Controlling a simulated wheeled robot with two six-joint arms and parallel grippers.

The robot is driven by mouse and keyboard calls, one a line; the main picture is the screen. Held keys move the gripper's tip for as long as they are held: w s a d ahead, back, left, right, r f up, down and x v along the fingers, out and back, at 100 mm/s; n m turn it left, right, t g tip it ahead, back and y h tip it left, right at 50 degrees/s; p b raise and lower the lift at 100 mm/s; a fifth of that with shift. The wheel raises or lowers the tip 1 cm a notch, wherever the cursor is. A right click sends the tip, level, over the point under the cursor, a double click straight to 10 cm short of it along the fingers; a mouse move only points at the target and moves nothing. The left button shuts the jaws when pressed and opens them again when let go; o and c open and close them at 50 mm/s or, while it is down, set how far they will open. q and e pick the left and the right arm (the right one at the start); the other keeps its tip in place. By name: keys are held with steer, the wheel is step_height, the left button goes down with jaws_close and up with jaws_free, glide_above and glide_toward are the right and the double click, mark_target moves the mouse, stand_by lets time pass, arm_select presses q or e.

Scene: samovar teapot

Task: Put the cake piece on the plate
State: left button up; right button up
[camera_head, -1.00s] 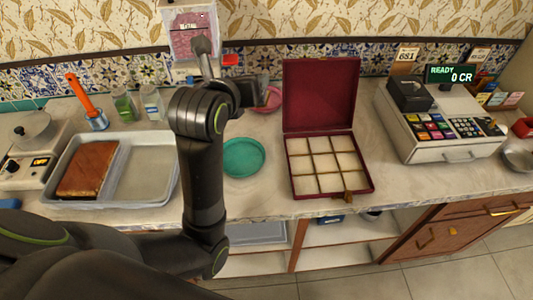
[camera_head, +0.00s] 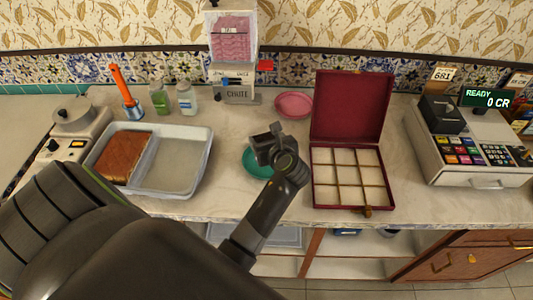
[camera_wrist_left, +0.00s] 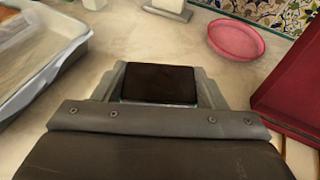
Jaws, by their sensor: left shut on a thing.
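My left gripper (camera_head: 264,140) hangs over the teal plate (camera_head: 256,168) in the head view and hides part of it. In the left wrist view my gripper (camera_wrist_left: 160,88) is shut on a dark brown block, which looks like the cake piece (camera_wrist_left: 160,84). A large brown cake slab (camera_head: 124,157) lies in the left half of a grey tray (camera_head: 205,160). My right gripper is not in view.
An open red box (camera_head: 352,207) with empty compartments stands right of the teal plate, its lid raised. A cash register (camera_head: 475,160) is at the right. Jars (camera_head: 187,100), an orange-handled tool (camera_head: 118,80) and a dispenser (camera_head: 233,75) stand at the back.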

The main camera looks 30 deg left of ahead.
arm_select(q)
step_height(320, 180, down, 2)
steer(key=shift+f, duration=2)
steer(key=shift+f, duration=0.1)
steer(key=o, duration=1.1)
steer(key=shift+r, duration=0.2)
